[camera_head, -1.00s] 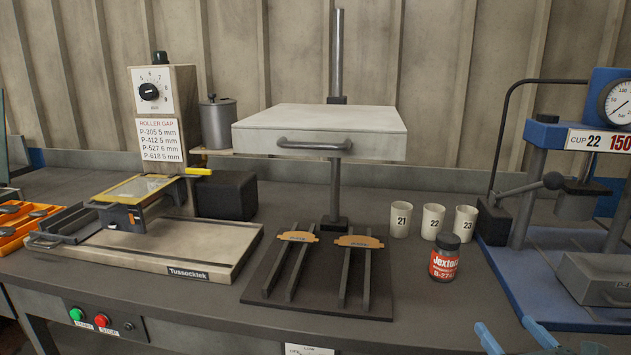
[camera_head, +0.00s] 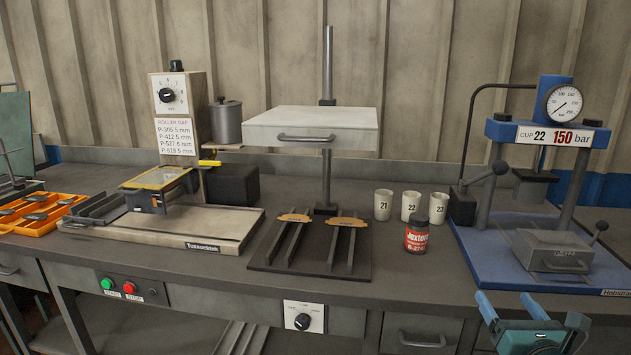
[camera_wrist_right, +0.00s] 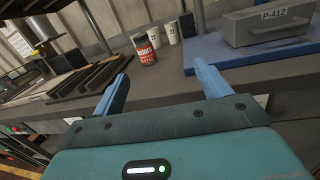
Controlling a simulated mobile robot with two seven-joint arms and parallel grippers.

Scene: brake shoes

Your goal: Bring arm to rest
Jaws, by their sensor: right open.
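My right gripper (camera_head: 531,309) is at the lower right in the head view, in front of the bench edge below the blue press. Its two blue fingers are apart with nothing between them. In the right wrist view the open fingers (camera_wrist_right: 166,88) point toward the bench, with the red-labelled jar (camera_wrist_right: 146,50) beyond them. My left gripper is in neither view.
The bench holds a roller machine (camera_head: 180,110), a rack with two brake shoes (camera_head: 294,218), numbered cups (camera_head: 383,205), a red-labelled jar (camera_head: 417,234) and a blue press (camera_head: 545,130). Orange bins (camera_head: 35,212) stand at left. The space before the bench around the gripper looks clear.

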